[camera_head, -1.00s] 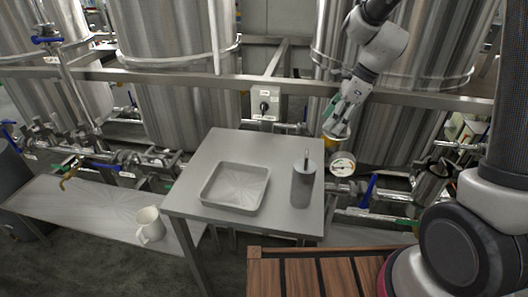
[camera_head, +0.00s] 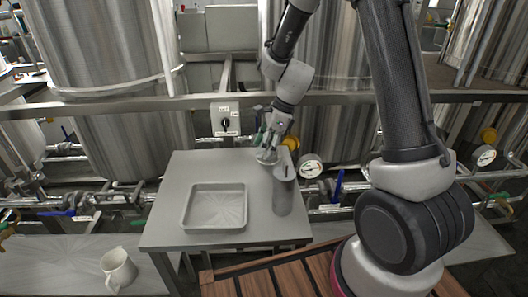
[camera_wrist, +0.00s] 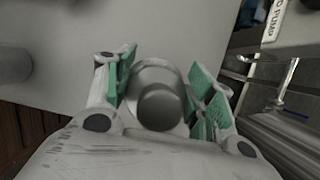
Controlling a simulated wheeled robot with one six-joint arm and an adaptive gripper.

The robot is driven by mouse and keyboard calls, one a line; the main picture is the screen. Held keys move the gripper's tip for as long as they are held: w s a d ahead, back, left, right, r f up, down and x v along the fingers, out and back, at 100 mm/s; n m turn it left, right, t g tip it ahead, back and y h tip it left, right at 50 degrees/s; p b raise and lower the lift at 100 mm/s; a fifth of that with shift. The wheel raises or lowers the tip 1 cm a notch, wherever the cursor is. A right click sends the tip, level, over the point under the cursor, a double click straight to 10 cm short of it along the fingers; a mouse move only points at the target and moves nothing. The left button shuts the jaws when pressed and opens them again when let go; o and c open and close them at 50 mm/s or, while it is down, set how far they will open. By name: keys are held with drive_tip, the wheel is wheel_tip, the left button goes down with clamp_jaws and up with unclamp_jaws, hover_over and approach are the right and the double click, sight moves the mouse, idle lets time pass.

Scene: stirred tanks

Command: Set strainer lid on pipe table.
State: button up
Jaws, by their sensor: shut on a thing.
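The pipe table (camera_head: 180,170) is a grey metal table in the head view. My gripper (camera_head: 269,150) is over its far right part, pointing down. It is shut on the strainer lid (camera_head: 266,158), a small silvery round piece at the fingertips. In the wrist view, the strainer lid (camera_wrist: 159,98) shows as a metal cylinder between the green finger pads of my gripper (camera_wrist: 160,90), with the grey tabletop (camera_wrist: 205,25) behind it. I cannot tell whether the lid touches the tabletop.
A grey cylinder (camera_head: 283,195) stands close in front of my gripper on the right. A gauge (camera_head: 311,167) and pipes are past the right edge.

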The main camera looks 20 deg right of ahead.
drive_tip(key=shift+f, duration=1.05)
drive_tip(key=o, duration=1.3)
drive_tip(key=shift+f, duration=0.1)
drive_tip(key=v, duration=1.2)
drive_tip(key=shift+s+r, duration=0.15)
drive_tip(key=shift+r, duration=0.15)
drive_tip(key=s+d+r+n+t+h, duration=0.1)
drive_tip(key=s+d+r+n, duration=0.3)
drive_tip(key=s+n, duration=0.2)
drive_tip(key=s+d+r+n+t+h, duration=0.1)
drive_tip(key=s+d+r+n+h, duration=0.1)
drive_tip(key=s+n, duration=0.5)
drive_tip(key=s+d+r+n+t+h, duration=0.1)
drive_tip(key=s+d+r+n, duration=0.4)
drive_tip(key=s, duration=0.7)
drive_tip(key=shift+s+d+r+n+h, duration=0.1)
drive_tip(key=shift+d+r+n+h, duration=0.1)
drive_tip(key=shift+r+n, duration=0.3)
drive_tip(key=shift+s+d+r+n+h, duration=0.15)
drive_tip(key=shift+r+n, duration=0.15)
drive_tip(key=shift+n, duration=0.3)
